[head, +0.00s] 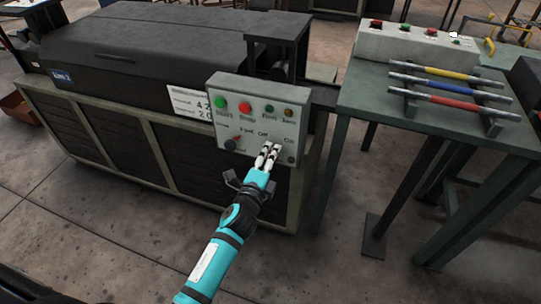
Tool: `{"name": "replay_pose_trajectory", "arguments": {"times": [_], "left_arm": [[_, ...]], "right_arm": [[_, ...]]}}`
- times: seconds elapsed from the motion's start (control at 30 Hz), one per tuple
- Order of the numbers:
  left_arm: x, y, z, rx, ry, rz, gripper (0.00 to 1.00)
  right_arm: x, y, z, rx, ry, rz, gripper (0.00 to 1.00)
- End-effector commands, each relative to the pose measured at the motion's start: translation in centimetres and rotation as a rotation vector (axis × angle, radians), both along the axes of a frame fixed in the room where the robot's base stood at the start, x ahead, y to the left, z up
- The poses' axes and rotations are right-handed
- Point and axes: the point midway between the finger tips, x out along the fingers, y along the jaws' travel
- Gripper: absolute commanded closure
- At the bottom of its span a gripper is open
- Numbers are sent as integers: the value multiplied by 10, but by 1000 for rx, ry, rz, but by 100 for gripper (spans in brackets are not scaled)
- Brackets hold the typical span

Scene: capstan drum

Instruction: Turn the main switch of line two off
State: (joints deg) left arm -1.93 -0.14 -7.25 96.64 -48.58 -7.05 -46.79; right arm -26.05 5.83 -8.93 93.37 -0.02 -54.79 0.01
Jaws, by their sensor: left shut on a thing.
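The grey control box (258,120) of the machine marked Line 2 (62,77) faces me. It has a green Start button (221,101), a red Stop button (245,107), two small lamps at its right and a dark knob (232,144) at lower left. My left gripper (268,150) reaches up to the lower middle of the box and is shut on the main switch, below and between the Off and On labels. The fingers hide most of the switch, so I cannot tell its position. My right gripper is not in view.
A green table (365,98) stands to the right, with a rack of blue, yellow and red bars (448,101) and another grey button box (415,46). A white card (189,102) is left of the control box. The floor in front is clear.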

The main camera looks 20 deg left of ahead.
Motion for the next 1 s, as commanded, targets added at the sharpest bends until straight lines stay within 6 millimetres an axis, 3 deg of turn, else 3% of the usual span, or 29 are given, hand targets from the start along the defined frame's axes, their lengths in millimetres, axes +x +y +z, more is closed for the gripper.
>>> {"name": "replay_pose_trajectory", "arguments": {"times": [0.77,0.8,0.97,1.0], "left_arm": [[0,0,-2,-101,6,0,99],[0,0,-2,-101,6,0,64],[0,0,-1,-100,5,0,43],[0,0,-1,-99,5,0,43]], "right_arm": [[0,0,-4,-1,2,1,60],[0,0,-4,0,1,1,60],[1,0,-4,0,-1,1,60],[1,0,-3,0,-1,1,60]]}}
